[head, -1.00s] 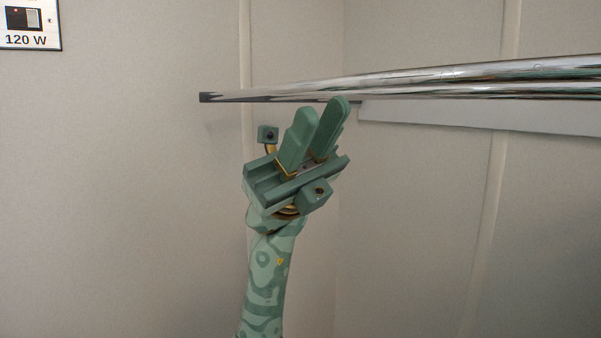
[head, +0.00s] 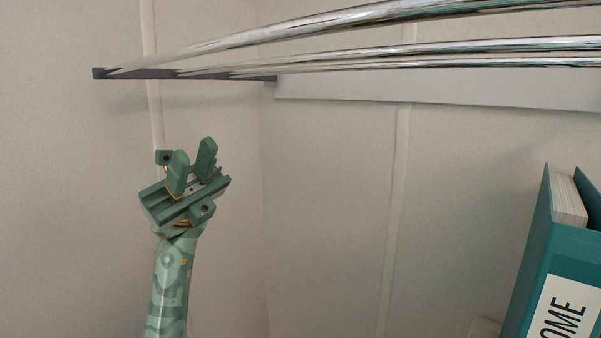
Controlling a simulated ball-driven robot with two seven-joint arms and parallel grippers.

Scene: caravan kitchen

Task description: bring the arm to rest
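My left gripper (head: 193,160) is green and points upward at the left of the head view, in front of the pale wall. Its two fingers stand a little apart with a gap between them, and nothing shows between them. It appears below the chrome rail rack, with space between the fingertips and the rack in the picture. My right gripper does not show.
A rack of chrome rails (head: 330,32) with a dark end bar (head: 135,73) crosses the top of the view. A teal binder or book (head: 563,255) with a white label stands at the lower right. The pale wall (head: 330,190) between is bare.

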